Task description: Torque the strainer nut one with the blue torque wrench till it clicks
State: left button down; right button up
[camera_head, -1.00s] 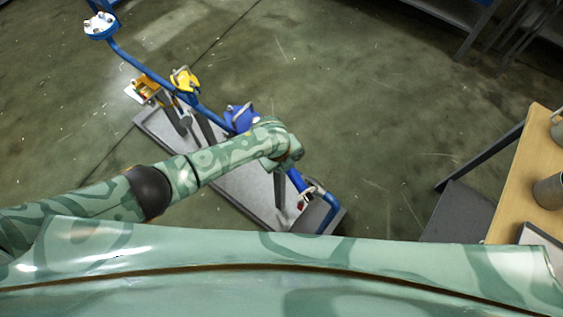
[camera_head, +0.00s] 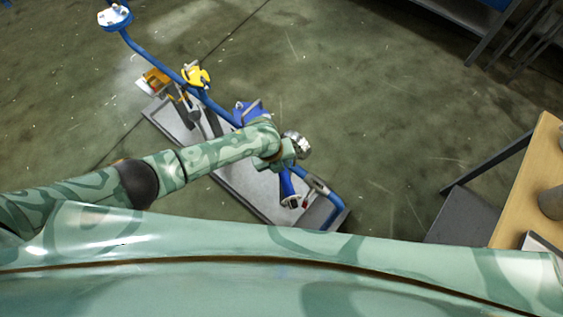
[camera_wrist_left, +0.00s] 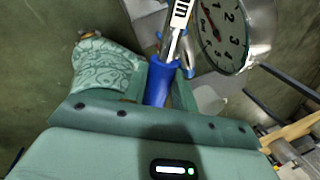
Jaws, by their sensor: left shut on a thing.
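The blue torque wrench (camera_wrist_left: 158,84) is held by its blue handle in my left gripper (camera_wrist_left: 162,78), which is shut on it. Its shaft with a printed scale (camera_wrist_left: 181,12) runs up out of the left wrist view, so its head is hidden. In the head view my left forearm covers the gripper and most of the wrench. The blue pipe (camera_head: 216,106) with its fittings runs diagonally over a grey base plate. A blue branch fitting (camera_head: 288,188) sits near its lower end. I cannot pick out strainer nut one. My right gripper is not in view.
A round dial gauge (camera_wrist_left: 223,32) stands close right of the wrench in the left wrist view. A yellow valve part (camera_head: 197,76) and a blue body (camera_head: 249,112) sit along the pipe. A wooden table (camera_head: 530,185) is at the right. The floor beyond the pipe is clear.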

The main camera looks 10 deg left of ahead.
pick_arm(q)
jog(key=shift+s+a+m, duration=0.2)
jog(key=shift+a+m, duration=0.25)
jog(key=shift+a, duration=0.2)
jog(key=shift+s+a+m, duration=0.15)
jog(key=shift+a+m, duration=0.3)
jog(key=shift+a, duration=0.15)
jog(key=shift+a, duration=0.1)
jog(key=shift+s+a+m+g+b, duration=0.2)
jog(key=shift+a+m, duration=0.3)
jog(key=shift+a, duration=0.25)
jog(key=shift+s+a+m+g+b, duration=0.1)
jog(key=shift+a+m+g, duration=0.1)
jog(key=shift+a+m, duration=0.45)
jog(key=shift+w+a, duration=0.1)
jog(key=shift+a, duration=0.05)
jog(key=shift+a+m+b, duration=0.7)
jog(key=shift+a+m, duration=0.25)
jog(key=shift+a, duration=0.55)
jog(key=shift+w, duration=0.1)
